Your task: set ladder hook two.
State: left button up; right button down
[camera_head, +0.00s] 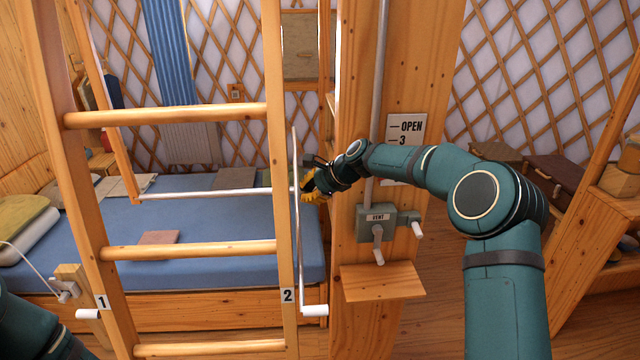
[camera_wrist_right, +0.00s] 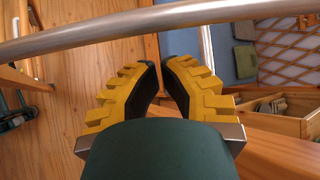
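The wooden ladder (camera_head: 283,215) stands in front with a "1" label on its left rail and a "2" label (camera_head: 288,296) on its right rail. Hook two is a thin white rod (camera_head: 299,235) along the right rail, with a white handle (camera_head: 315,310) at its low end beside the "2". My right gripper (camera_head: 308,190) is just right of the rod; contact is unclear. In the right wrist view its yellow fingers (camera_wrist_right: 158,72) have a narrow gap with nothing between them. A grey bar (camera_wrist_right: 160,30) crosses beyond the tips. My left gripper is out of view; only its arm shows.
A white handle (camera_head: 88,314) sits by the "1". A wooden post (camera_head: 350,270) at the right carries a grey vent box (camera_head: 377,220) with levers and an "OPEN" sign (camera_head: 405,127). A small shelf (camera_head: 384,282) juts out below. A blue bed (camera_head: 200,215) lies behind the ladder.

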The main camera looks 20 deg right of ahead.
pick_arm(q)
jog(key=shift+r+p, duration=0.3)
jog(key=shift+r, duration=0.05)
pick_arm(e)
jog(key=r, duration=0.1)
jog(key=s+a+r, duration=0.1)
jog(key=r, duration=0.1)
jog(key=shift+s+a+r, duration=0.1)
jog(key=shift+s+a, duration=0.05)
jog(key=shift+s, duration=0.2)
